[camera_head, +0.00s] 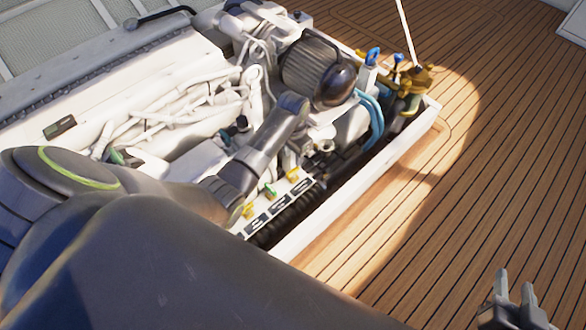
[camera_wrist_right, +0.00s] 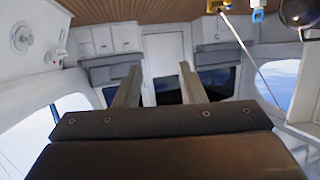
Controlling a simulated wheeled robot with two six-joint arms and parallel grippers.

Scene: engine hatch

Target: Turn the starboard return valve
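A pale labelled strip (camera_head: 262,222) runs along the engine's near side, with small yellow (camera_head: 248,211) and green (camera_head: 270,190) valve handles and another yellow one (camera_head: 293,174). The labels are too small to read, so I cannot tell which is the starboard return valve. My left arm reaches over the engine beside this strip and covers part of it; its gripper fingers cannot be made out. My right gripper (camera_head: 516,291) is over the deck at the lower right, away from the strip. In the right wrist view its two fingers (camera_wrist_right: 160,87) are apart with nothing between them.
The engine (camera_head: 180,90) sits in a hatch with a raised white rim (camera_head: 370,185). Brass fittings (camera_head: 416,77) and a blue handle (camera_head: 373,56) stand at its far right corner, near a thin white pole (camera_head: 405,30). The wooden deck (camera_head: 500,150) to the right is clear.

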